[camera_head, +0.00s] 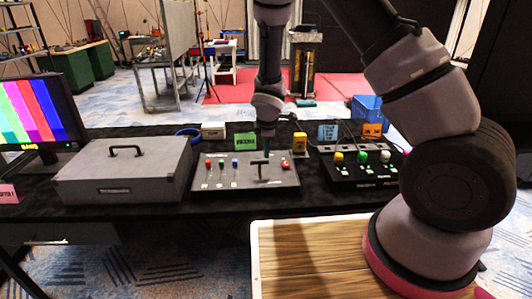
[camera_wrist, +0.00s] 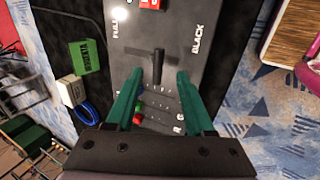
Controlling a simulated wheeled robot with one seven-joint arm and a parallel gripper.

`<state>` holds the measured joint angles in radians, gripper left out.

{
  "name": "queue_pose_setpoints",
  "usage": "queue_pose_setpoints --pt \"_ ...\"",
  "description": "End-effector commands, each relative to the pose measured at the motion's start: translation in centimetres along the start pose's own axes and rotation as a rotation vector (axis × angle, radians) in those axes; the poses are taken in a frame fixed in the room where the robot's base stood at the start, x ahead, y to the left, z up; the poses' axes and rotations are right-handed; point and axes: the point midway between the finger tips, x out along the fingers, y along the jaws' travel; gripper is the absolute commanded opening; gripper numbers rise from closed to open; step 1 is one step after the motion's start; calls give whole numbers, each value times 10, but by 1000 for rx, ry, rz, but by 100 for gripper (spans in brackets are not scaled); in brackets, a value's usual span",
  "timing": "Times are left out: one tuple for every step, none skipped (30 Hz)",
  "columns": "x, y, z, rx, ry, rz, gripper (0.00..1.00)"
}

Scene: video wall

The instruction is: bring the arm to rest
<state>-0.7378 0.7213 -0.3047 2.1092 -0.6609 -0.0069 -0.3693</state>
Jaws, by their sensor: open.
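My gripper (camera_head: 268,138) hangs pointing down over the grey control panel (camera_head: 240,184) on the black table. In the wrist view its two green fingers (camera_wrist: 159,76) are spread apart with nothing held between them. The black T-shaped lever (camera_head: 262,170) stands on the panel just below and in front of the gripper. In the wrist view the lever (camera_wrist: 158,66) shows between the fingertips, apart from both. Whether the fingers reach down around it is hard to tell. My arm arches in from the right.
A grey case (camera_head: 124,172) and a monitor with colour bars (camera_head: 35,115) stand left of the panel. A black button box (camera_head: 360,168) is on the right. The space above the table is open.

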Motion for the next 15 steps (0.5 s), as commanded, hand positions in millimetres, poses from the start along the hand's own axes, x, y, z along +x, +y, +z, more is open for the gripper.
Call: queue_pose_setpoints --pt "-2 0 0 0 0 0 53" --pt "-2 0 0 0 0 0 53" --pt "-3 0 0 0 0 0 53" --pt "-3 0 0 0 0 0 53" --pt "-3 0 0 0 0 0 53" --pt "-3 0 0 0 0 -1 53" --pt "-3 0 0 0 0 -1 53" --pt "-3 0 0 0 0 -1 53" --pt "-3 0 0 0 0 -1 53" --pt "-3 0 0 1 0 0 53" --pt "-4 1 1 5 0 1 53" --pt "-7 3 2 17 0 3 53" --pt "-11 5 4 32 0 6 53" --pt "-16 8 7 54 -1 9 53" --pt "-25 14 11 94 0 16 53"
